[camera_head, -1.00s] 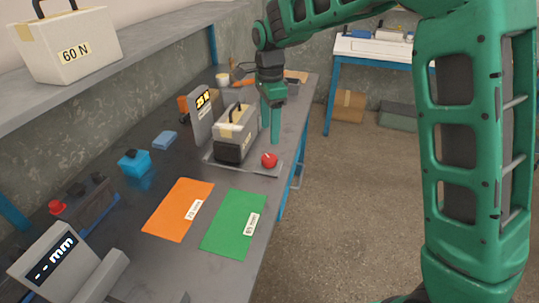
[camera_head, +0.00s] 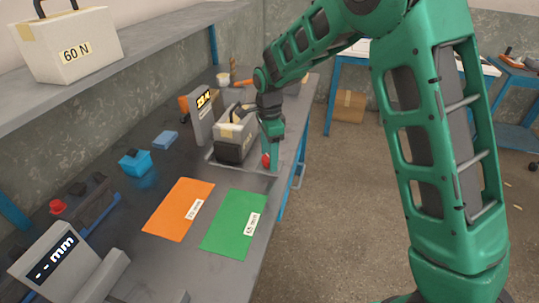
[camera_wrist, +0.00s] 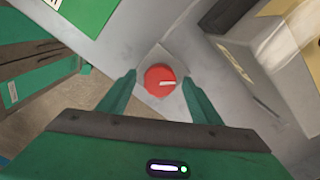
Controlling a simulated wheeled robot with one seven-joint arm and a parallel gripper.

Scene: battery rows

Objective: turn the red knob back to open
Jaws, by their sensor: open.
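The red knob (camera_wrist: 160,80) sits on a light grey plate in the wrist view, with a pale mark on its face pointing right. My gripper (camera_wrist: 160,98) is open, with one green finger on each side of the knob. Small gaps show between the fingers and the knob, so I see no contact. In the head view the knob (camera_head: 266,160) is mostly hidden behind my gripper (camera_head: 270,166), at the front right corner of the device's grey base plate (camera_head: 212,157).
A box with a handle (camera_head: 232,143) and an upright display (camera_head: 202,118) stand beside the knob. Orange (camera_head: 178,210) and green (camera_head: 233,224) mats lie nearer on the bench. A blue block (camera_head: 134,163) is to the left. The bench's right edge is close to the knob.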

